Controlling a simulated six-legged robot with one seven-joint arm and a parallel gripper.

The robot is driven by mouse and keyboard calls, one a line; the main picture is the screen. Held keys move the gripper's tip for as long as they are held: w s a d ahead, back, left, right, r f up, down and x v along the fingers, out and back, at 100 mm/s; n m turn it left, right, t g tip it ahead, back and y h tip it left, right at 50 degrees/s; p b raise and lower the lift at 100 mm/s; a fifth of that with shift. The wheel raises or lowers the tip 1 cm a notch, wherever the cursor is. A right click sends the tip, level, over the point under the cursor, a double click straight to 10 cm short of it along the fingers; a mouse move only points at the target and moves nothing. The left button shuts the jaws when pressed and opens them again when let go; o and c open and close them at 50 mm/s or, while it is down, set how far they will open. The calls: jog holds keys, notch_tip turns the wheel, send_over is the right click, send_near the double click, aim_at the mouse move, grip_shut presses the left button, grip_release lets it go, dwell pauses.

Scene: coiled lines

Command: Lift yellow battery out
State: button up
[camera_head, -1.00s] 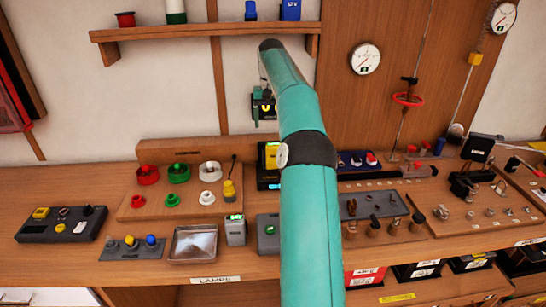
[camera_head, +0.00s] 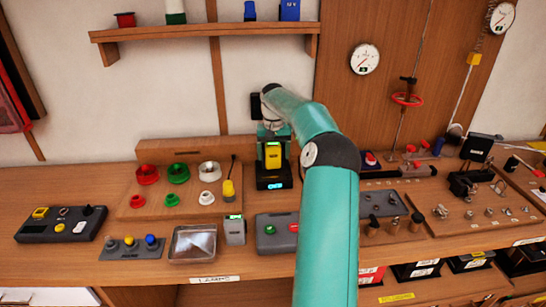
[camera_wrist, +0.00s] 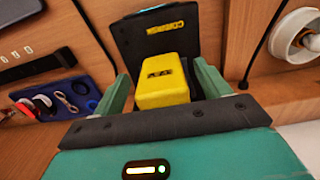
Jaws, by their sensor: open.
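The yellow battery (camera_head: 273,155) stands upright in a dark charger (camera_head: 271,179) with a lit blue display, at the back of the bench in the head view. In the wrist view the yellow battery (camera_wrist: 162,80) lies between the two teal fingers of my gripper (camera_wrist: 160,88). The fingers are open, one on each side of it, with a gap visible on the right; whether the left finger touches it I cannot tell. In the head view my gripper (camera_head: 272,135) is above the battery, partly hidden by my wrist.
A wooden rack (camera_head: 180,190) with coloured rings stands left of the charger. A grey box (camera_head: 234,230), a metal tray (camera_head: 193,243) and a button box (camera_head: 277,232) are in front. A blue tray (camera_wrist: 70,95) lies beside the charger. A shelf (camera_head: 205,31) is above.

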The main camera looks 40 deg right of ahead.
jog(key=shift+f, duration=0.45)
jog(key=c, duration=1.2)
jog(key=shift+c, duration=0.2)
jog(key=shift+r, duration=0.15)
jog(key=shift+r, duration=5.75)
